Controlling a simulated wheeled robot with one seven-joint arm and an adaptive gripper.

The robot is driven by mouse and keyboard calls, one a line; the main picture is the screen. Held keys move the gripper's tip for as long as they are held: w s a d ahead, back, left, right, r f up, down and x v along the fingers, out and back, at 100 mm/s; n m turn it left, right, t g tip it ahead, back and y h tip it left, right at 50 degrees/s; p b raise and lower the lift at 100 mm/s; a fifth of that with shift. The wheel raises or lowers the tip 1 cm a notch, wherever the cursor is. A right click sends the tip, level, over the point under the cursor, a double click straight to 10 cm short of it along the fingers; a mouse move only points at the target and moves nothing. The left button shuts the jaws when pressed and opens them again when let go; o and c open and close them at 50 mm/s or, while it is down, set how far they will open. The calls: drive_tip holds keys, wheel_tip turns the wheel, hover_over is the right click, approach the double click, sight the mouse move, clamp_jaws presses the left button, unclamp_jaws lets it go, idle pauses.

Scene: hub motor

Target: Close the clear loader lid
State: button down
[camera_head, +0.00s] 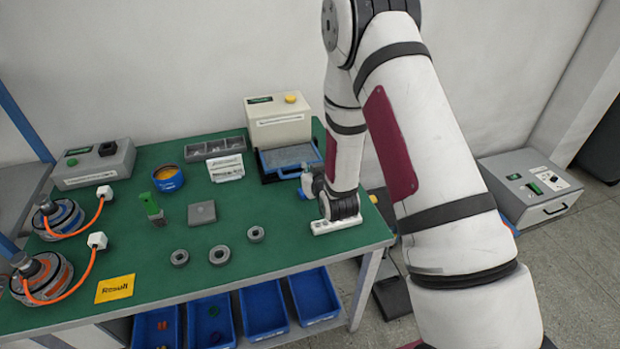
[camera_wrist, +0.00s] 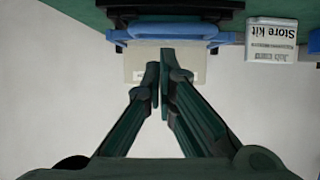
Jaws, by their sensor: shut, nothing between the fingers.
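The loader (camera_head: 280,126) is a beige box with a yellow button on top, at the back right of the green table. A blue-framed part with a greyish, clear-looking panel (camera_head: 289,156) lies at its front; I cannot tell its exact angle. In the wrist view a blue bar (camera_wrist: 165,31) runs across the top, with a beige surface (camera_wrist: 134,68) behind the fingers. My gripper (camera_wrist: 164,78) is shut and empty, its fingertips appearing just below the blue bar. In the head view my gripper (camera_head: 306,183) is near the panel's right front corner; my arm hides part of that area.
A white "Store kit" card (camera_wrist: 271,40) stands beside the bar; in the head view a white card (camera_head: 226,168) stands left of the loader. A grey compartment tray (camera_head: 215,148) is behind it. Grey rings (camera_head: 219,254) lie toward the front. My arm covers the table's right end.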

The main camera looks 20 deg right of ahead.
drive_tip(key=s+f, duration=0.2)
drive_tip(key=s+f+b, duration=0.1)
drive_tip(key=s+f, duration=0.1)
drive_tip(key=f, duration=0.1)
drive_tip(key=s+f+b, duration=0.1)
drive_tip(key=s+f, duration=0.1)
drive_tip(key=shift+s+f, duration=0.1)
drive_tip(key=shift+f, duration=0.3)
wheel_tip(320, 180, up, 11)
drive_tip(key=w+g, duration=0.2)
wheel_tip(320, 180, up, 12)
drive_tip(key=g, duration=0.2)
hover_over(315, 213)
drive_tip(key=s, duration=0.4)
drive_tip(key=s+r+g, duration=0.1)
drive_tip(key=s+r, duration=0.3)
drive_tip(key=s, duration=0.5)
drive_tip(key=s+r+g, duration=0.2)
drive_tip(key=s+r, duration=0.2)
drive_tip(key=s, duration=0.4)
drive_tip(key=s+r+g, duration=0.1)
drive_tip(key=s+r, duration=0.3)
drive_tip(key=s, duration=0.5)
drive_tip(key=shift+s+a, duration=0.3)
drive_tip(key=shift+s, duration=0.05)
